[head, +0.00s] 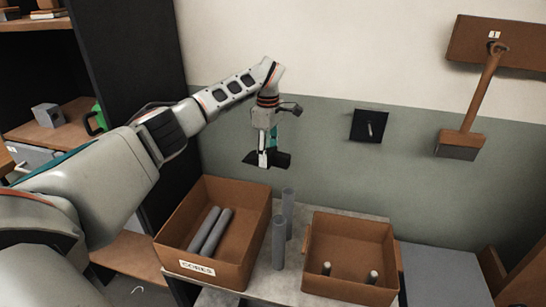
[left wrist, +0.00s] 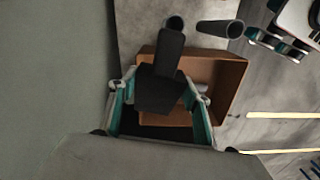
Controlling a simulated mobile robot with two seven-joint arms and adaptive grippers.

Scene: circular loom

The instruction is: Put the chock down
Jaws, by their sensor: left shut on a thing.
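My left gripper (head: 266,150) is shut on the chock (head: 276,160), a dark, nearly black block with a flat part sticking out to the right. It hangs in the air in front of the wall, above the standing grey tubes. In the left wrist view the chock (left wrist: 160,92) sits between the teal fingers and hides part of a brown box below. A white and teal part at the top right corner of the left wrist view looks like my right gripper (left wrist: 278,40); its jaws are not clear. It does not show in the head view.
A brown box labelled CORES (head: 262,225) holds two grey tubes. Two grey tubes (head: 279,243) stand between it and a smaller brown box (head: 350,228) with two short pegs. A black wall plate with a peg (head: 369,126) and a hanging mallet (head: 480,95) are right.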

